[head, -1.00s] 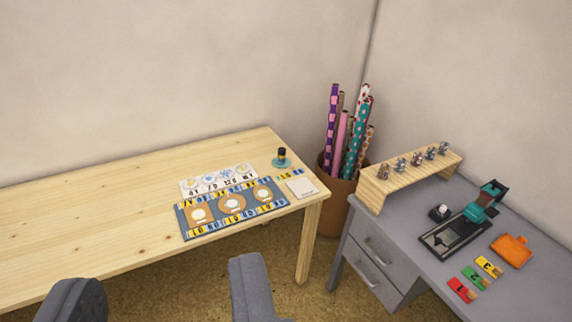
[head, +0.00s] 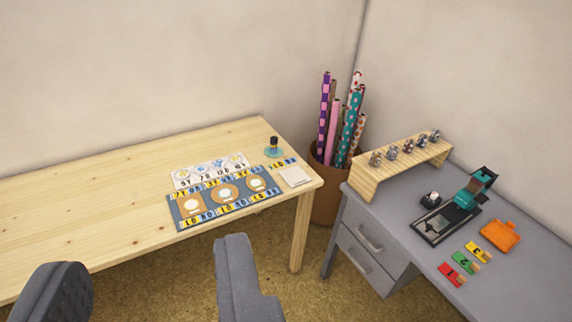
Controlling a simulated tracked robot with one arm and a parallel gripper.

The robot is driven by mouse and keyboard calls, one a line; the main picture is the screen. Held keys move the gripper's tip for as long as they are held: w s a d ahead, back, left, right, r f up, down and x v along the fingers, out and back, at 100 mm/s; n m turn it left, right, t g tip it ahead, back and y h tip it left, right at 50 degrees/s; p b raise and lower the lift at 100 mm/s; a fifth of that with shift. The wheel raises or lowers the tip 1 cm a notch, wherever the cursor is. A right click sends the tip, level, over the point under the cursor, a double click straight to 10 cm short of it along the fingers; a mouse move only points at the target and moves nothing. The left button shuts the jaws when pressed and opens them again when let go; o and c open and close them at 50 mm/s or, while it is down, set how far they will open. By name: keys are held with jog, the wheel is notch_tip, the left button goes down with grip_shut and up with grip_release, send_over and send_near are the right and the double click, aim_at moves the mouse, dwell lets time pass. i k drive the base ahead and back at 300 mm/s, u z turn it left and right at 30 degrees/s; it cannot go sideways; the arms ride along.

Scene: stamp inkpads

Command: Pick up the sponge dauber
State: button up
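My gripper (head: 142,262) shows as two dark grey fingers at the bottom left, wide apart with nothing between them. I cannot tell for sure which thing is the sponge dauber. A small dark upright piece (head: 273,145) on a round teal base stands near the back right corner of the wooden table; it may be the dauber. A small black and white knobbed piece (head: 431,198) on the grey desk is another possible one. Both are far beyond my gripper and too small to make out well.
The wooden table (head: 90,195) holds a blue patterned mat (head: 180,220) and a pale square pad (head: 296,177). The grey desk (head: 400,243) holds a wooden riser (head: 402,168) with several small pieces, a teal and black device (head: 470,195), an orange case (head: 500,235) and numbered pads (head: 464,262). A brown bin (head: 325,195) holds rolls.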

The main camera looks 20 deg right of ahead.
aim_at(273, 141)
jog(key=z, duration=0.55)
jog(key=i, duration=1.2)
jog(key=z, duration=0.35)
jog(key=i, duration=1.7)
jog(key=u, duration=0.65)
